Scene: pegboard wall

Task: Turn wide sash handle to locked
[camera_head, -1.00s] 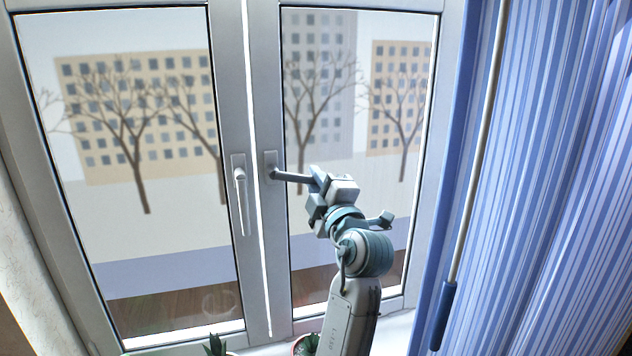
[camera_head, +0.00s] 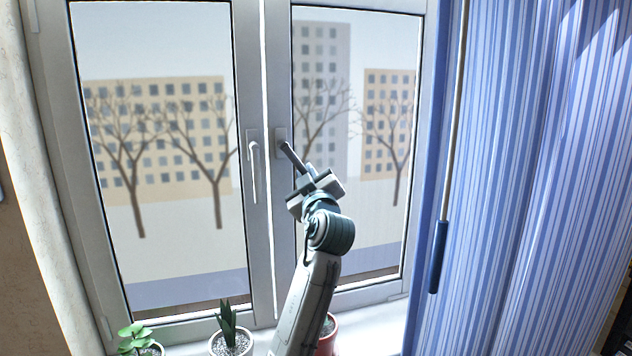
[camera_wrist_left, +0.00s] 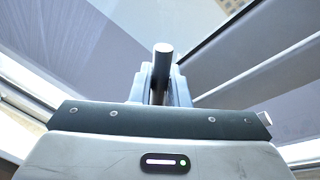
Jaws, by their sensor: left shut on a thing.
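A dark grey handle (camera_head: 294,157) sits on a plate on the right window sash (camera_head: 285,225). It slants down to the right from its pivot, between level and straight down. My left gripper (camera_head: 313,176) is shut on the handle's free end. In the left wrist view, the handle's round bar (camera_wrist_left: 162,60) stands between the gripper's fingers (camera_wrist_left: 160,88). A white handle (camera_head: 254,170) on the left sash (camera_head: 254,235) hangs straight down, with nothing touching it. My right gripper is not in view.
Potted plants stand on the sill: a leafy one (camera_head: 136,340), a spiky one (camera_head: 229,330) and a red pot (camera_head: 328,338) partly behind my left arm. A striped blue curtain (camera_head: 530,180) and a rod with a blue grip (camera_head: 439,255) are at the right.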

